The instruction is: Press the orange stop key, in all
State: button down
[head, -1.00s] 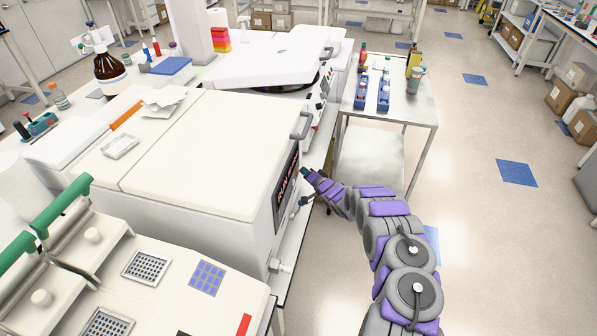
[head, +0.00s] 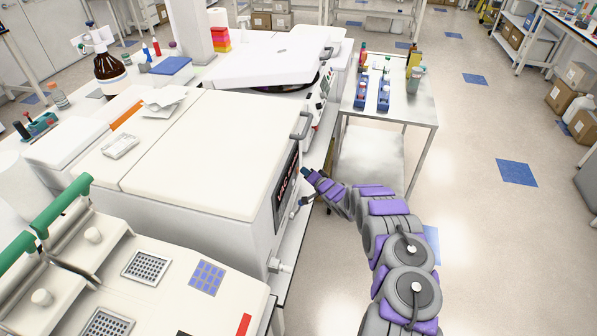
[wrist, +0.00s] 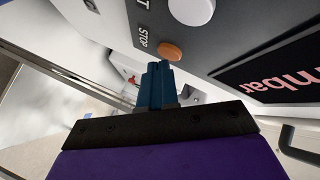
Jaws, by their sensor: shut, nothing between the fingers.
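The orange stop key (wrist: 170,51) shows in the wrist view on a grey panel, beside the printed word STOP. My gripper (wrist: 158,68) is shut and empty, its blue fingertips just below the key in the picture. I cannot tell whether the tips touch it. In the head view my gripper (head: 307,172) is at the front of a large white machine (head: 200,150), close to its dark display. The key is not visible in the head view.
A round white key (wrist: 192,10) sits above the orange one. A dark display (wrist: 275,72) and a handle (wrist: 300,150) are to the right. A metal cart (head: 412,105) with blue racks stands behind the arm. Open floor lies to the right.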

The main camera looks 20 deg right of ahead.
jog(key=shift+s+d, duration=0.25)
jog(key=shift+d, duration=0.1)
jog(key=s+d, duration=0.2)
jog(key=d, duration=0.2)
jog(key=shift+s+d+b, duration=0.1)
jog(key=shift+s+b, duration=0.2)
jog(key=shift+s, duration=0.1)
dwell(0.8)
